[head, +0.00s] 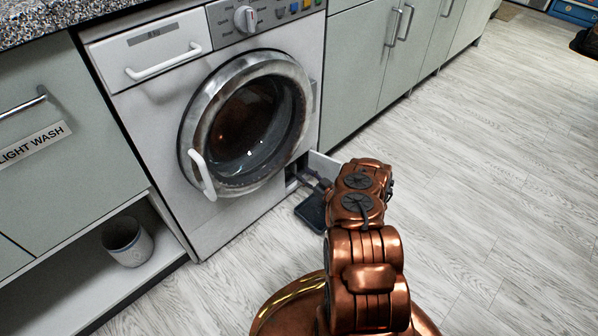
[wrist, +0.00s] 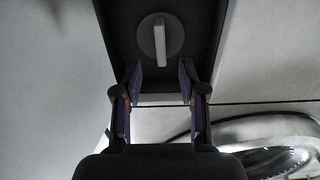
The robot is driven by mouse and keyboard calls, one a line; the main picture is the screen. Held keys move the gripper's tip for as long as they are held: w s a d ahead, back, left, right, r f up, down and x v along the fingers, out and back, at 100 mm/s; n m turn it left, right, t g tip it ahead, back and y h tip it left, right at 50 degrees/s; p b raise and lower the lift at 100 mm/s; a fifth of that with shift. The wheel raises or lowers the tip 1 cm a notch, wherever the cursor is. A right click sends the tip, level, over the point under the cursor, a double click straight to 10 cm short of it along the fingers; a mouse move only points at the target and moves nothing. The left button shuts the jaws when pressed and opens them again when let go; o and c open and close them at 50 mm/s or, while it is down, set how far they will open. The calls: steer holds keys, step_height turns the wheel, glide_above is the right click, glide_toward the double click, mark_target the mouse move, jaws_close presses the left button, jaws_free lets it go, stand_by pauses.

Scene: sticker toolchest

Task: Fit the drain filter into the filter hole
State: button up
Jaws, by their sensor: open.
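In the wrist view, the drain filter (wrist: 175,38) is a round grey disc with a pale upright grip bar. It sits inside the dark recess (wrist: 122,40) of the washing machine and covers the filter hole. I cannot tell whether it is fully seated. My gripper (wrist: 161,84) is open, its two fingers apart at the recess's near edge in the picture, short of the bar. Nothing is between them. In the head view, my arm hides most of my gripper by the opening at the lower right of the washing machine (head: 230,215). The filter does not show there.
A pale flap (head: 325,165) stands open beside the opening. A dark flat object (head: 311,212) shows low in front of it, unclear what. The round washer door (head: 205,100) is close by. A grey bin (head: 127,243) stands on the left shelf. The floor at right is clear.

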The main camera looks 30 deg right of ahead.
steer(key=shift+v, duration=1)
steer(key=shift+r, duration=0.1)
